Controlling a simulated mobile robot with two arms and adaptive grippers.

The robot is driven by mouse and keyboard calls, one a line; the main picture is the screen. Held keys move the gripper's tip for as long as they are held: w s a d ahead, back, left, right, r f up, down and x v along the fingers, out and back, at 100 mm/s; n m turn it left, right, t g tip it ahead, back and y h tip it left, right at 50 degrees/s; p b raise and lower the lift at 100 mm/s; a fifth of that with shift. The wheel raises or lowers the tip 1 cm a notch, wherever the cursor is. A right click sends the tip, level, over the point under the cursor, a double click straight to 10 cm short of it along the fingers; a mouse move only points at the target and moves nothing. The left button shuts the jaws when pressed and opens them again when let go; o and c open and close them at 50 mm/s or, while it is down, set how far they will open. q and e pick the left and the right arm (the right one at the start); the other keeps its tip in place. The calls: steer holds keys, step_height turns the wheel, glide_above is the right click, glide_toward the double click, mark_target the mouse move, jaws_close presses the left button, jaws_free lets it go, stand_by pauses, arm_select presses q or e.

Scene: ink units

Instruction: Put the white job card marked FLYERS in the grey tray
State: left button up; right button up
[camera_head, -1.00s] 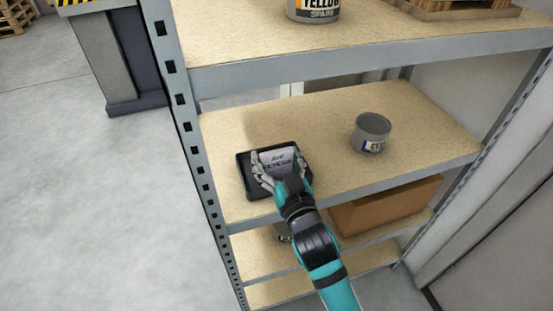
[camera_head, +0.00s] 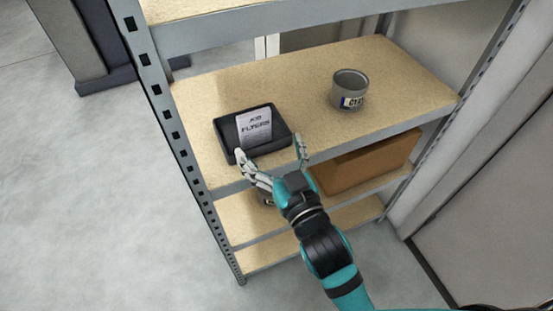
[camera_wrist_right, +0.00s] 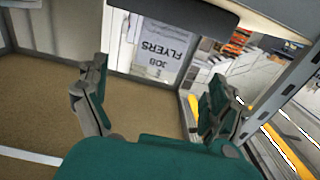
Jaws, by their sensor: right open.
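The white job card (camera_head: 255,128), with JOB FLYERS printed in dark letters, is in the dark grey tray (camera_head: 281,144) on the middle shelf. I cannot tell whether it lies flat or leans. In the right wrist view the card (camera_wrist_right: 165,58) appears upside down beyond the fingers. My right gripper (camera_head: 271,149) is open and empty at the near side of the tray, its fingers spread apart and clear of the card. It also shows in the right wrist view (camera_wrist_right: 158,78). My left gripper is out of view.
A grey tin (camera_head: 350,91) marked CYAN stands to the right on the same middle shelf (camera_head: 300,80). A brown cardboard box (camera_head: 365,165) is on the shelf below. The perforated metal upright (camera_head: 168,113) stands left of the tray. Shelf board is free between tray and tin.

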steer(key=v, duration=0.3)
steer(key=shift+w, duration=0.1)
stand_by(0.3)
